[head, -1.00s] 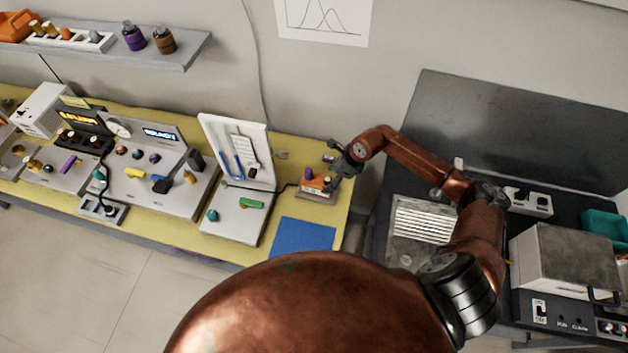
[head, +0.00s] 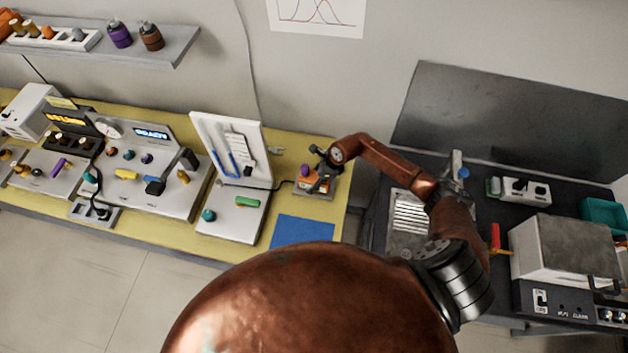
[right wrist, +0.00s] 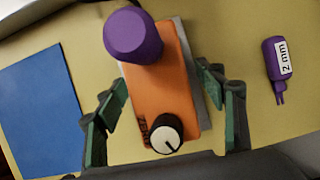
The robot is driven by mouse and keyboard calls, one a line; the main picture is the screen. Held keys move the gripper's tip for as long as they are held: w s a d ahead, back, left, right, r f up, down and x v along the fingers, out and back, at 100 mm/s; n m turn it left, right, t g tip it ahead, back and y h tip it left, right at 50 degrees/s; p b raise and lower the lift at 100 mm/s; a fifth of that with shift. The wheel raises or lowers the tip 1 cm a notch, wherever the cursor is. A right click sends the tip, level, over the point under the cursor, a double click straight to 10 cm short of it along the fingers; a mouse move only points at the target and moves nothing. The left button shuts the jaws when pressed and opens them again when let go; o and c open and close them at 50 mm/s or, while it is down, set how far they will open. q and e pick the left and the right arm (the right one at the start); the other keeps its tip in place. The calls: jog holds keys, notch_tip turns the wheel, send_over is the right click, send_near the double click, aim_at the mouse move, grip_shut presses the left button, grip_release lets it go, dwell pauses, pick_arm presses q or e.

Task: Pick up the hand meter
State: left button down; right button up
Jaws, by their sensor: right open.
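The hand meter, which I take to be the orange device (head: 308,182) with a purple end piece and a black-and-white dial, sits on a grey base at the right end of the yellow bench. In the right wrist view the orange body (right wrist: 170,95) lies between my fingers, dial nearest me. My right gripper (head: 322,172) is open above it, one finger on each side; it also shows in the right wrist view (right wrist: 162,82). I see gaps beside the body, but contact is hard to judge. In the head view the gripper partly covers the meter. My left gripper is not in view.
A purple piece marked "2 mm" (right wrist: 277,62) lies right of the meter in the right wrist view. A blue mat (head: 302,232) lies in front. A white panel unit (head: 230,150) stands to the left. A dark bench with a grey-topped box (head: 565,245) is at the right.

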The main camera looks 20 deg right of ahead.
jog(key=shift+f, duration=0.15)
jog(key=shift+c, duration=0.2)
jog(key=c, duration=1.4)
jog(key=shift+w, duration=0.1)
jog(key=shift+c, duration=0.8)
jog(key=shift+r, duration=0.25)
